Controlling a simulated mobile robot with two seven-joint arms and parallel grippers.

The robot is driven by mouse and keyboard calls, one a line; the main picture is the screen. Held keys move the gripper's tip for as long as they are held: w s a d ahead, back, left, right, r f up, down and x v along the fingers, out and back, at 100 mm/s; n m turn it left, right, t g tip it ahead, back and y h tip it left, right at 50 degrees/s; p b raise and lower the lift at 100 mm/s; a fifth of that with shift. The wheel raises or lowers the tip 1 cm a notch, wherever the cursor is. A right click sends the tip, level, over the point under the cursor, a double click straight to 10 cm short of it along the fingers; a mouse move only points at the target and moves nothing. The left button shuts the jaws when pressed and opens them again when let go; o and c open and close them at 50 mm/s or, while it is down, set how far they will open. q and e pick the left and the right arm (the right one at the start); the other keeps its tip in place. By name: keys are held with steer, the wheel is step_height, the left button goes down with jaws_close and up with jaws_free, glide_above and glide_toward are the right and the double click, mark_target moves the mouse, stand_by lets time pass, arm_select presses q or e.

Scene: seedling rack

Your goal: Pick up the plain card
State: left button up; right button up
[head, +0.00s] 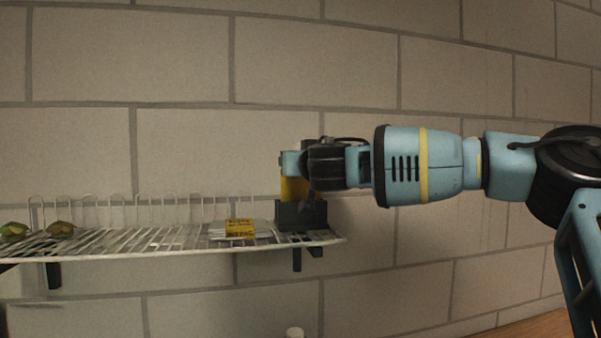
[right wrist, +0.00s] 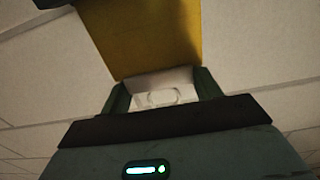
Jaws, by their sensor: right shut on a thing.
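A plain yellow card (head: 293,189) stands upright at the right end of the wire shelf, just above a small dark box (head: 301,216). Its lower edge meets the box's top, and I cannot tell how much of it is inside. My right gripper (head: 293,164) comes in from the right and is shut on the card's upper part. In the right wrist view the card (right wrist: 150,35) fills the top middle, its face plain with no print visible. The gripper hides part of the card in the head view. My left gripper is not in view.
The wire shelf (head: 130,254) runs along a block wall. A yellow printed packet (head: 240,228) lies on it left of the box. Green plants (head: 60,228) sit at the far left. A white-topped object (head: 295,332) shows below. The shelf's middle is mostly clear.

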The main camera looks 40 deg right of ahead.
step_height(320, 180, up, 9)
steer(key=shift+r+b, duration=0.1)
steer(key=shift+b, duration=0.2)
stand_by(0.9)
